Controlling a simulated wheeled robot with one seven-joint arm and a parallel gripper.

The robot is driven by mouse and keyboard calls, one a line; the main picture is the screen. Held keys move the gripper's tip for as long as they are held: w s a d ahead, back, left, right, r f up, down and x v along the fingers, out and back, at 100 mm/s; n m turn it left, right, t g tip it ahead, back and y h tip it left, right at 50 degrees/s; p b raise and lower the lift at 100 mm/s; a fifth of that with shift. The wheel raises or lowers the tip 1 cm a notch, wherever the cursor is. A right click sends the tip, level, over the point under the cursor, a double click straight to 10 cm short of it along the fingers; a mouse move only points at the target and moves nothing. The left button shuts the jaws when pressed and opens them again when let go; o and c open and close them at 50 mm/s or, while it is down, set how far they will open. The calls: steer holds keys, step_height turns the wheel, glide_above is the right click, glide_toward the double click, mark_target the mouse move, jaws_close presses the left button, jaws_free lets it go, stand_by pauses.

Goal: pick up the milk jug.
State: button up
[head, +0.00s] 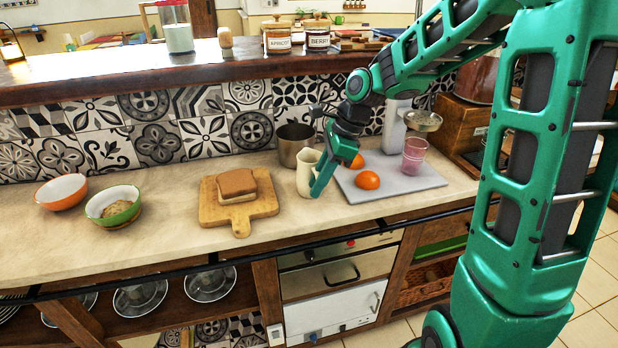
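The milk jug (304,172) is a small cream-coloured jug standing upright on the counter, left of the grey cutting board. My gripper (322,172) reaches down from the right. A green finger overlaps the jug's right side in the picture and hides part of it. I cannot tell whether the fingers touch the jug, or whether the gripper is open or shut.
A metal pot (293,143) stands close behind the jug. The cutting board (405,181) holds orange halves (367,180) and a pink glass (414,156). A bread board (213,213) lies left, with two bowls (62,193) farther left. A raised ledge (130,85) runs behind.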

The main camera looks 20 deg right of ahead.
jaws_close()
steer(key=shift+r, duration=0.15)
steer(key=shift+r, duration=1.85)
steer(key=s+a+r, duration=0.6)
steer(key=a+r, duration=0.1)
steer(key=a, duration=0.3)
stand_by(1.9)
